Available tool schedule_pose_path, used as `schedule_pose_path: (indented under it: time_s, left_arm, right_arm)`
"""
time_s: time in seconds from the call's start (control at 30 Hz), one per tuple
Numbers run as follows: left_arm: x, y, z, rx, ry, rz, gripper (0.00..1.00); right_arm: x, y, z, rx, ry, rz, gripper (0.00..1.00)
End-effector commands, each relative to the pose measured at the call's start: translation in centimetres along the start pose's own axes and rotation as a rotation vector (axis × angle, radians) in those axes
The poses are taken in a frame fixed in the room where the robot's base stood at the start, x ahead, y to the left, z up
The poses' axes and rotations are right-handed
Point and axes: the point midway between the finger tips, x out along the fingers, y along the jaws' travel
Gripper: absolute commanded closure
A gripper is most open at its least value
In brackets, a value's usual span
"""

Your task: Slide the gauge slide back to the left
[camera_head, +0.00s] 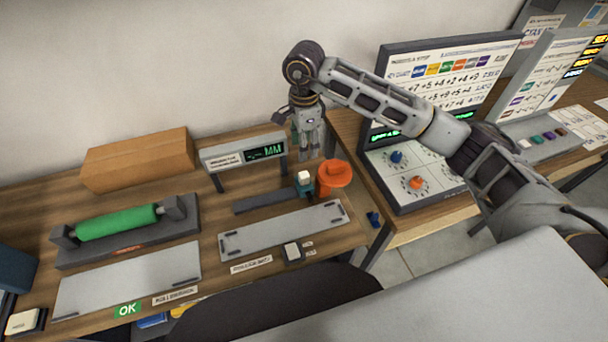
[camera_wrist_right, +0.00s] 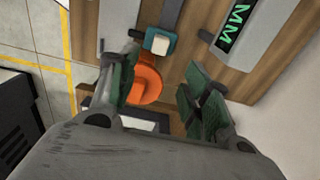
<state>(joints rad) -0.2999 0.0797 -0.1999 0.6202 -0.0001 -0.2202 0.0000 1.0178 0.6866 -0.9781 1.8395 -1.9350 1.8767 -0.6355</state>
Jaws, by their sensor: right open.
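The gauge slide (camera_head: 304,183) is a small teal block with a white cap. It sits at the right end of a dark rail (camera_head: 262,202) on the wooden bench. In the right wrist view the slide (camera_wrist_right: 159,44) is just beyond my fingertips, beside an orange round part (camera_wrist_right: 150,88). My right gripper (camera_head: 308,152) points down above and behind the slide, near the display. In the right wrist view its two green-padded fingers (camera_wrist_right: 158,70) are apart with nothing held between them. My left gripper is not in view.
A display reading MM (camera_head: 245,152) stands behind the rail. The orange round part also shows in the head view (camera_head: 334,176), right next to the slide. A grey plate (camera_head: 283,230) lies in front. A green roller (camera_head: 117,222) is at left. The rail left of the slide is clear.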

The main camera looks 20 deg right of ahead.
Motion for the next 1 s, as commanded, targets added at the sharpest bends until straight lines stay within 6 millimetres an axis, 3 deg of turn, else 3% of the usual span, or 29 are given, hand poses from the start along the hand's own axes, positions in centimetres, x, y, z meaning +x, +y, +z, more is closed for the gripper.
schedule_pose_path:
  time_s: [0.37, 1.0]
  left_arm:
    - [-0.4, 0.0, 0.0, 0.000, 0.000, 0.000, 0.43]
    - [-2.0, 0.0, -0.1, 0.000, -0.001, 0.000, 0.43]
  right_arm:
    - [1.6, 0.1, 0.1, 0.001, -0.002, 0.003, 0.52]
    - [9.4, 0.1, 0.1, 0.000, -0.002, 0.003, 0.52]
